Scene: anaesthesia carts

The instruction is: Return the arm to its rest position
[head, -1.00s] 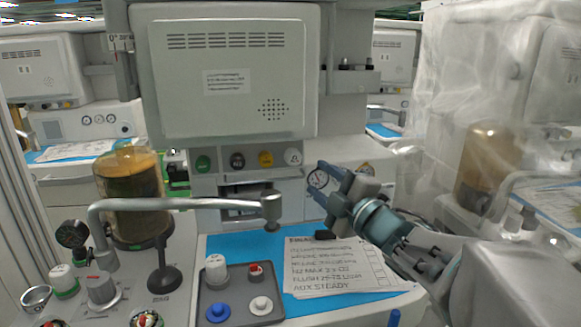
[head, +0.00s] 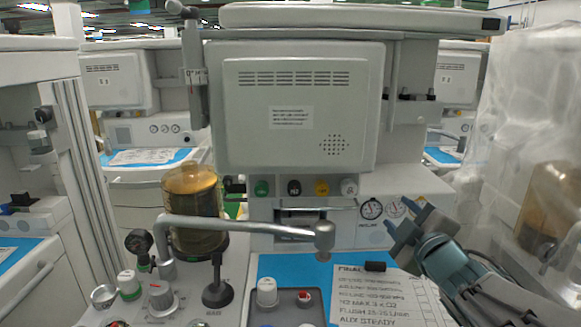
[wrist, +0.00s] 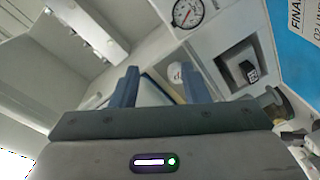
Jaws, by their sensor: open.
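My gripper (head: 409,228) is raised at the right in the head view, in front of the cart's gauge panel and above the right part of the blue mat. In the wrist view its two fingers (wrist: 158,85) stand apart with nothing between them. My arm comes in from the lower right corner. The anaesthesia cart (head: 300,110) stands straight ahead, with a grey box-like housing on top. The gripper looks clear of the paper sheet (head: 385,295) below it.
A bent metal pipe (head: 240,228) reaches across the cart in front of an amber canister (head: 195,205). A dark tray (head: 300,305) with knobs lies on the blue mat (head: 275,265). A plastic-draped cart (head: 530,150) stands close at the right.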

